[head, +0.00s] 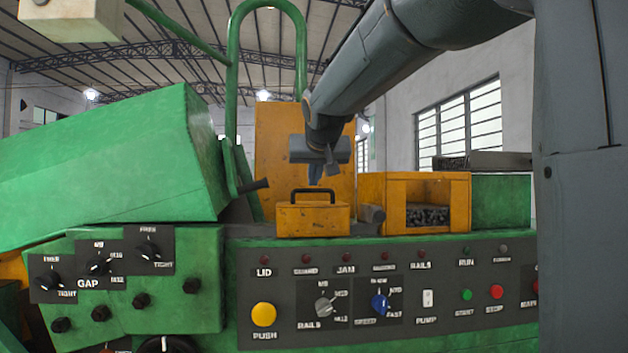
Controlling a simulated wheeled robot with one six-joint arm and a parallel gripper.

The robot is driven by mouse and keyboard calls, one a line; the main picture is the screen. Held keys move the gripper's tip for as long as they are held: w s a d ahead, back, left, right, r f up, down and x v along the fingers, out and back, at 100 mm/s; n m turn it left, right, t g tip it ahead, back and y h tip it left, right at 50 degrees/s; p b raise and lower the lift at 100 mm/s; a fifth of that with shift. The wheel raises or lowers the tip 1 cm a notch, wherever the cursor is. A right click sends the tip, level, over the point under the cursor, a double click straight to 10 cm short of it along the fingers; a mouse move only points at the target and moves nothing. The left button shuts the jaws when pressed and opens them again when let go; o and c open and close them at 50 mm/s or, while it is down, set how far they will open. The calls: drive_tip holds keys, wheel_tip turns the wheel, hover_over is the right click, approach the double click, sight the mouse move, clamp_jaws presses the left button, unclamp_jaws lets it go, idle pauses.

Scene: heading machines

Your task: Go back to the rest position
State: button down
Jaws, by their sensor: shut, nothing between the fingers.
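My gripper (315,178) hangs at the end of my grey arm in the head view, pointing down. It is shut and holds nothing. It is above the yellow box (312,220) with a black handle (312,194) on its top. The fingertips are close to the handle in the picture, but I cannot tell whether they touch it or are in front of or behind it. The arm comes in from the upper right.
A green machine cover (110,165) slopes up on the left. An orange open-front bin (425,203) with dark pieces stands right of the yellow box. A control panel (400,290) with knobs and buttons runs along the front. A green tube frame (232,75) rises behind.

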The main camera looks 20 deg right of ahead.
drive_tip(key=s+a+f+n+g+y+p, duration=0.15)
drive_tip(key=s+f, duration=0.25)
drive_tip(key=f, duration=0.4)
drive_tip(key=s+a+f+g, duration=0.2)
drive_tip(key=s+a+f, duration=0.15)
drive_tip(key=f, duration=0.45)
drive_tip(key=s+a+f+g+y, duration=0.1)
drive_tip(key=s+a+f+g, duration=0.1)
drive_tip(key=s+f, duration=0.5)
drive_tip(key=s+a+f+n+g+p, duration=0.1)
drive_tip(key=s+a+f+g+p, duration=0.1)
drive_tip(key=s+f, duration=0.7)
drive_tip(key=s+a+f+n+g+y+p, duration=0.1)
drive_tip(key=s+a+f+g, duration=0.3)
drive_tip(key=s+f, duration=0.5)
drive_tip(key=shift+s+a+f+p, duration=0.4)
drive_tip(key=shift+f+p, duration=0.1)
drive_tip(key=shift+f, duration=0.1)
